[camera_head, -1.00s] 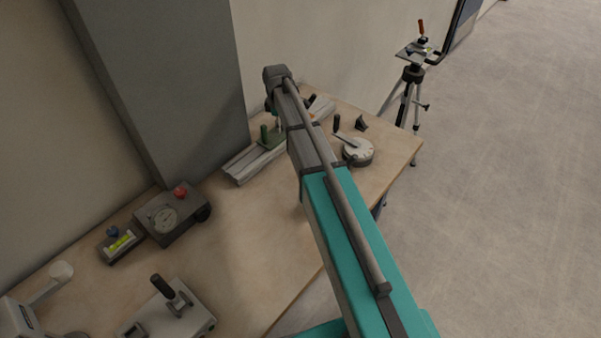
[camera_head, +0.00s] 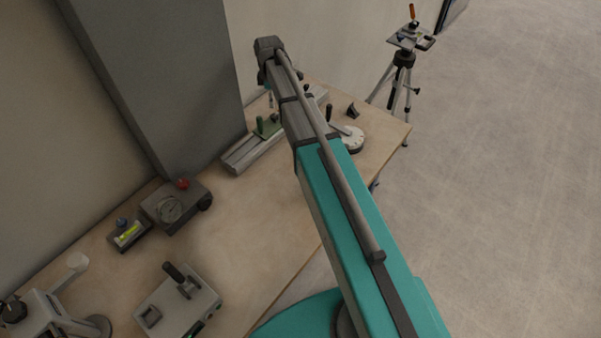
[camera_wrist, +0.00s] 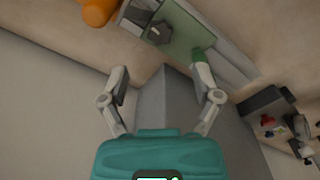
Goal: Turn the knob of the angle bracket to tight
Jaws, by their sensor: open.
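In the wrist view the carriage's green plate (camera_wrist: 183,35) carries a dark knob (camera_wrist: 158,33). I cannot tell for sure that this is the angle bracket, nor how tight the knob is. My gripper (camera_wrist: 160,73) is open and empty in the wrist view. Its right finger appears close to the green handle (camera_wrist: 199,54); contact cannot be told. In the head view my arm hides the gripper and part of the rail.
A round white dial (camera_head: 352,139) and a small black piece (camera_head: 353,110) lie right of my arm. A dark gauge box (camera_head: 170,205) and a grey clamp block (camera_head: 180,305) stand left on the table (camera_head: 255,230). A tripod (camera_head: 402,75) stands beyond it. An orange part (camera_wrist: 98,10) is close in the wrist view.

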